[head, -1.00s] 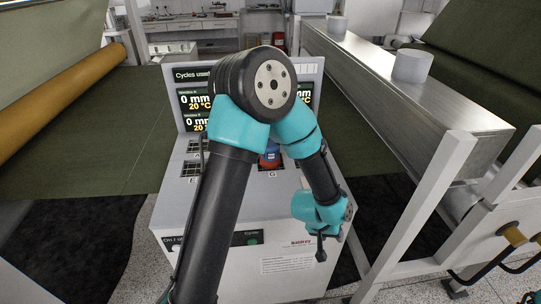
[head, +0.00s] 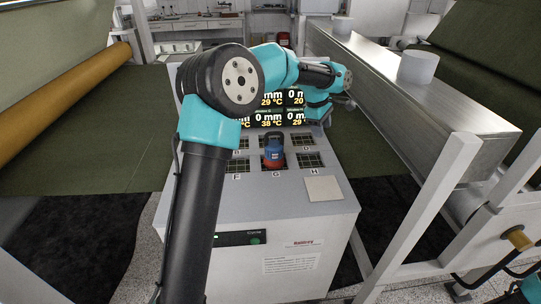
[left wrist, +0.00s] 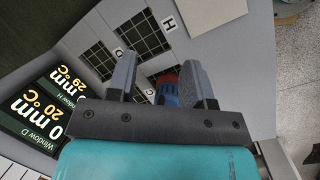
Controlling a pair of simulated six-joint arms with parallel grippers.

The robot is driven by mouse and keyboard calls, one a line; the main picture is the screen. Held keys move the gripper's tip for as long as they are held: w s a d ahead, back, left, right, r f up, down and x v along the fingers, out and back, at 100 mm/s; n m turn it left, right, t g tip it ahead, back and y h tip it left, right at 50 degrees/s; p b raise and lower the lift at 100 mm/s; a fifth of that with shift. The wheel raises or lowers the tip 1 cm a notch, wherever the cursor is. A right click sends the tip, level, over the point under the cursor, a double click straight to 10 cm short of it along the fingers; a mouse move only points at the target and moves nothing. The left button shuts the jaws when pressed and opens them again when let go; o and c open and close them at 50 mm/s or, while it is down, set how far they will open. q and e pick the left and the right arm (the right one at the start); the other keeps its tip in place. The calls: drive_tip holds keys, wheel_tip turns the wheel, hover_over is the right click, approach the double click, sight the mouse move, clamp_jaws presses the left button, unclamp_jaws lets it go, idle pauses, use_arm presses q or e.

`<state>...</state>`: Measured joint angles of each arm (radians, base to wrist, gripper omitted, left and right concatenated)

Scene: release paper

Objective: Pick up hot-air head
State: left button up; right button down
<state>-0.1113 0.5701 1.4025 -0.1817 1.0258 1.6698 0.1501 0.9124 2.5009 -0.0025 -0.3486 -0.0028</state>
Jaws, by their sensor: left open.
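The hot-air head (head: 273,150) is a small blue piece with a red lower part. It stands upright in the grid-lined cell above the letter G on the machine's sloping top. My left arm arches over the machine in the head view, with its wrist at the right edge of the displays; its fingertips are not clear there. In the left wrist view the left gripper (left wrist: 161,75) is open. The hot-air head (left wrist: 167,91) shows between and beyond its fingers, partly hidden by the gripper body. I cannot tell any contact. My right gripper is not in view.
The grey machine (head: 285,193) has several grid cells, a pale square plate (head: 323,188) by H, and lit displays behind. A long metal beam (head: 440,103) with white cylinders runs along the right. A yellow-brown roll (head: 62,97) lies at the left over green cloth.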

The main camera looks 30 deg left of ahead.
use_arm(q)
drive_tip(key=a+r+n+y, duration=0.1)
drive_tip(key=a+r+n, duration=0.35)
drive_tip(key=a, duration=0.55)
wheel_tip(320, 180, up, 6)
drive_tip(key=n+g+y, duration=0.1)
drive_tip(key=n+g, duration=0.1)
drive_tip(key=n, duration=0.2)
hover_over(274, 134)
drive_tip(key=shift+w+a+f, duration=0.2)
drive_tip(key=shift+w+a, duration=0.05)
drive_tip(key=shift+a, duration=0.2)
drive_tip(key=shift+f, duration=0.15)
wheel_tip(274, 134, down, 11)
drive_tip(key=shift+f, duration=0.5)
drive_tip(key=shift+f, duration=0.1)
drive_tip(key=shift+w+d+f, duration=0.1)
drive_tip(key=shift+d+f, duration=0.05)
drive_tip(key=shift+f, duration=1.1)
drive_tip(key=shift+d+f, duration=0.1)
drive_tip(key=shift+f, duration=1.15)
drive_tip(key=shift+c, duration=0.5)
